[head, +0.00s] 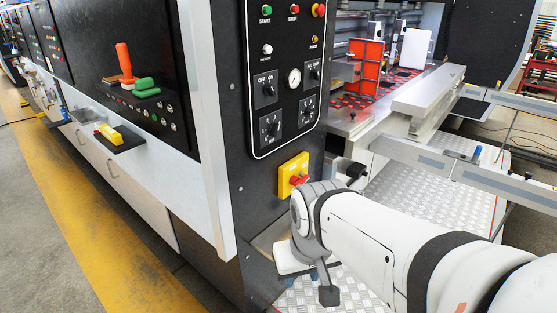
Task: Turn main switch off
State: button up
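A yellow plate with a red rotary knob, which looks like the main switch (294,175), is mounted low on the dark control column, below the black panel. The lower part of the knob is close to, and possibly partly hidden by, my arm's wrist. My arm comes in from the lower right, and its wrist stands just below the switch in the picture. My gripper (320,283) is at the arm's end, lower down over the metal tread plate. It is mostly hidden by the wrist, and its fingers cannot be made out clearly. I cannot tell the knob's exact position.
Above the switch is a black panel (284,90) with buttons, a gauge and rotary selectors. To the left, a ledge (120,141) carries a small yellow-and-red item. Metal rails (460,168) and a tread plate (410,200) lie right. A yellow floor stripe (80,210) runs left.

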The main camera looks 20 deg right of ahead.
aim_at(295, 181)
jog(key=z, duration=0.05)
jog(key=i, duration=1)
jog(key=z, duration=0.05)
